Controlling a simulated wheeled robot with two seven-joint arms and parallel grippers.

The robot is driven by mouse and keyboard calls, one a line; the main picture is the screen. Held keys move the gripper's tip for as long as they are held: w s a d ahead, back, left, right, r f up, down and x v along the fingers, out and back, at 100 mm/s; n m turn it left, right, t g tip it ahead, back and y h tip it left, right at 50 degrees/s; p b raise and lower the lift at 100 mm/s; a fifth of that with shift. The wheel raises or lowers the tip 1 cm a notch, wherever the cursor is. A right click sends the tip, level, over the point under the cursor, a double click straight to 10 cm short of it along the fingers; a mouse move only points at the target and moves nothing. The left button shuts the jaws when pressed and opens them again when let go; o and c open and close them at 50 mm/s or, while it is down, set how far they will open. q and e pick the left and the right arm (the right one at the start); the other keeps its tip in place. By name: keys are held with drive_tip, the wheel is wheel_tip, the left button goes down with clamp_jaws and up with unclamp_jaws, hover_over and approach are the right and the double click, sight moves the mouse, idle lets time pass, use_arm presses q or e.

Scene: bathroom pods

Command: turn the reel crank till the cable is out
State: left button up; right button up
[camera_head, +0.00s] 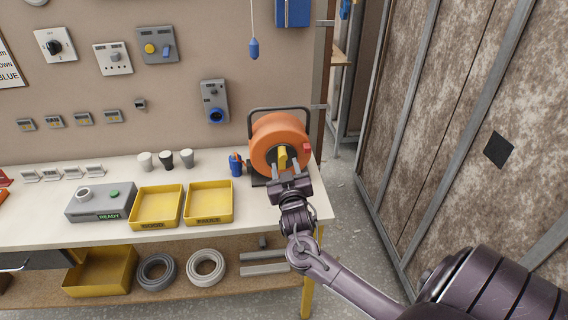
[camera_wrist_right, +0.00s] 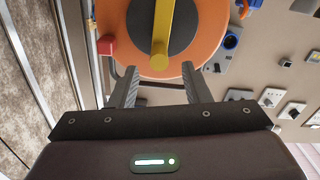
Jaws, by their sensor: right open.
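The cable reel stands at the right end of the bench, with an orange drum (camera_head: 275,130) in a black frame. Its yellow crank (camera_head: 282,157) is on the side facing me. In the right wrist view the crank (camera_wrist_right: 162,28) crosses the dark hub, its round end lowest. My right gripper (camera_head: 284,170) is in front of the reel, open. In the wrist view its fingertips (camera_wrist_right: 159,66) lie on either side of the crank's end; I cannot tell how far apart they are in depth. A blue and orange plug (camera_head: 236,166) is beside the reel, left. My left gripper is not in view.
A red block (camera_head: 307,149) sticks out at the drum's right edge. Two yellow trays (camera_head: 157,222) and a grey box marked READY (camera_head: 88,211) are left on the bench (camera_head: 50,234). A blue pendant (camera_head: 254,49) hangs above the reel. A panelled wall (camera_head: 450,110) is to the right.

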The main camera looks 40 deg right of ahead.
drive_tip(key=v, duration=0.4)
drive_tip(key=shift+b, duration=0.3)
